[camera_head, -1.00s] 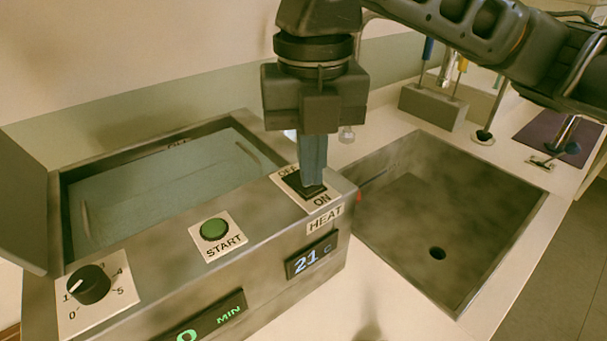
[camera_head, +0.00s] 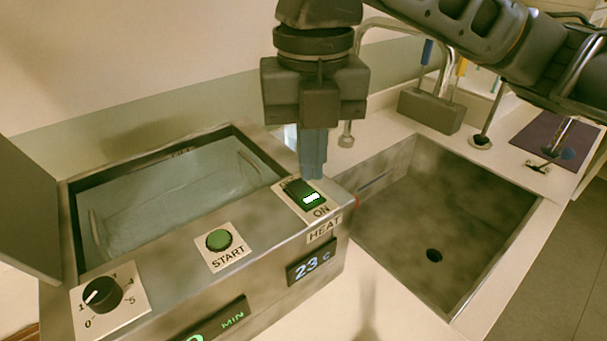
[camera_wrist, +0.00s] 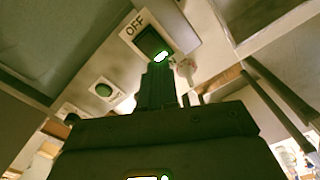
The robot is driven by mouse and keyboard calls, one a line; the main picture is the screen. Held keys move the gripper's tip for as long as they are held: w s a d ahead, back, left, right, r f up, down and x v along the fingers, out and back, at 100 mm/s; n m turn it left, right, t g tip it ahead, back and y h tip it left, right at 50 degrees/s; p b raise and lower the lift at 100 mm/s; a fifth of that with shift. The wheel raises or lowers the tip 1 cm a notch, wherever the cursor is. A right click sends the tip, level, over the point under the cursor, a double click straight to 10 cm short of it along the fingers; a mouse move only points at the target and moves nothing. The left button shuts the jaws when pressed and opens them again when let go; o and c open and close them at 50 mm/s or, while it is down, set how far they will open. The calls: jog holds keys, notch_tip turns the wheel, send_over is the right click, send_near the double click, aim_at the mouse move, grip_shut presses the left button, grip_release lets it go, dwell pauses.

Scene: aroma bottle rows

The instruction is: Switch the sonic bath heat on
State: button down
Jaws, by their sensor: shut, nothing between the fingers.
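The sonic bath (camera_head: 262,240) is a metal tank with liquid in it, at the left of the head view. Its heat switch (camera_head: 307,196) is a black rocker on a white plate marked OFF and ON, and it glows green at the ON end. The switch also shows in the wrist view (camera_wrist: 150,42). The heat display (camera_head: 312,262) reads 23 C. My gripper (camera_head: 313,176) is shut and empty, pointing down. Its fingertips are just behind and above the switch, seemingly clear of it.
A green START button (camera_head: 219,240) and a black timer knob (camera_head: 102,294) sit on the bath's front ledge. A sink (camera_head: 440,205) is at the right. A grey holder (camera_head: 430,110) with tools stands behind it. The bath's open lid (camera_head: 25,215) is at the left.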

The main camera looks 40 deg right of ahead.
aim_at(310, 197)
notch_tip(310, 197, up, 4)
jog(key=p, duration=0.2)
jog(key=shift+f+p, duration=0.15)
jog(key=shift+p, duration=0.25)
